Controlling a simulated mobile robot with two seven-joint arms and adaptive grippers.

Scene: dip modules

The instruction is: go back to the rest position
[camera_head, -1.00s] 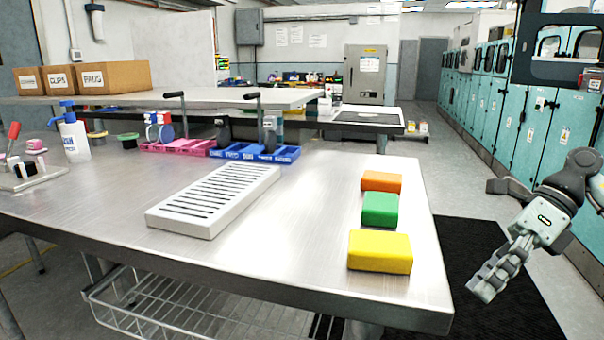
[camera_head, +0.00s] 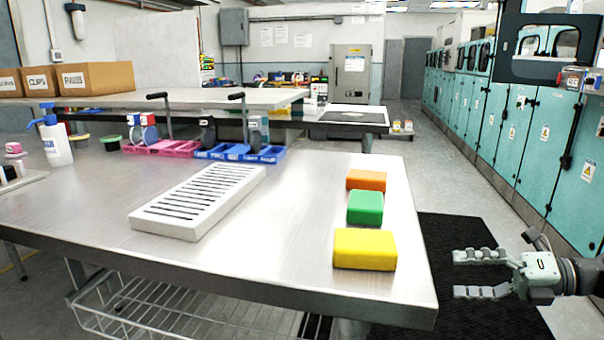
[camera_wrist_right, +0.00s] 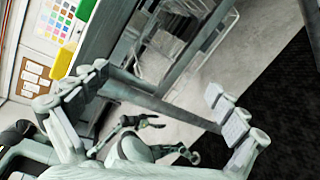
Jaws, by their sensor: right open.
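My right gripper (camera_head: 482,274) is open and empty at the lower right of the head view. Its two fingers point left, over the dark floor mat and clear of the table's right edge. In the right wrist view my right gripper (camera_wrist_right: 160,95) also shows its fingers wide apart with nothing between them. My left gripper is not in the head view.
The metal table (camera_head: 290,230) holds a white slotted rack (camera_head: 200,200), an orange block (camera_head: 366,180), a green block (camera_head: 365,207) and a yellow block (camera_head: 365,249). Teal cabinets (camera_head: 500,125) line the right. Floor between them is free around the black mat (camera_head: 450,235).

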